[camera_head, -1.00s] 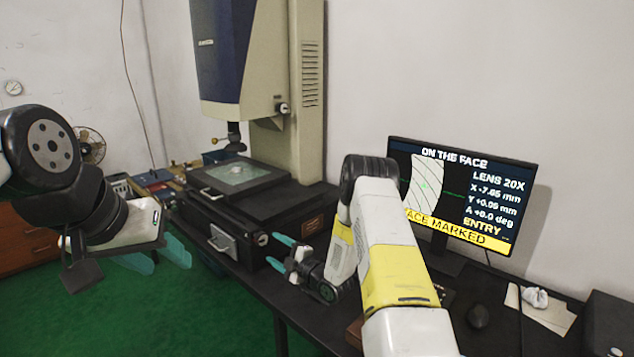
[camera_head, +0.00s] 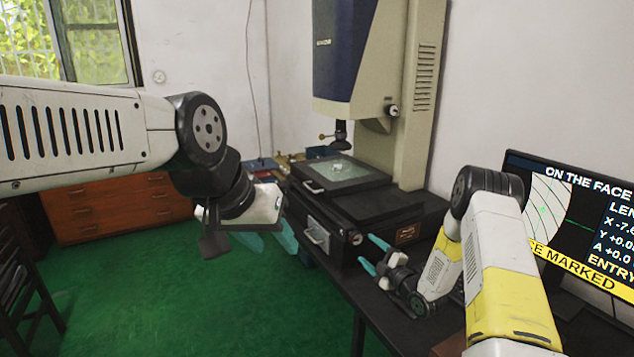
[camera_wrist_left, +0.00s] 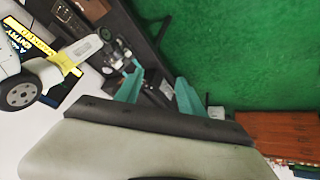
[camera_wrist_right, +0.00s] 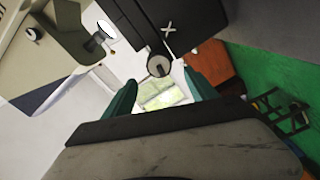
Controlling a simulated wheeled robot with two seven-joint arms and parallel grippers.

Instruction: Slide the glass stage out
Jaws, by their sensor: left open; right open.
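The glass stage (camera_head: 345,171) is a clear plate in a dark frame on top of the black base of the measuring machine, under its lens. A small handle (camera_head: 313,187) shows at the frame's front left edge.
The monitor (camera_head: 580,220) stands at the right, behind my right arm. The machine's tall column (camera_head: 415,95) rises behind the stage. Small items (camera_head: 285,160) lie on the bench left of the machine. An orange drawer cabinet (camera_head: 110,208) stands at the left. Green floor (camera_head: 150,285) is open in front.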

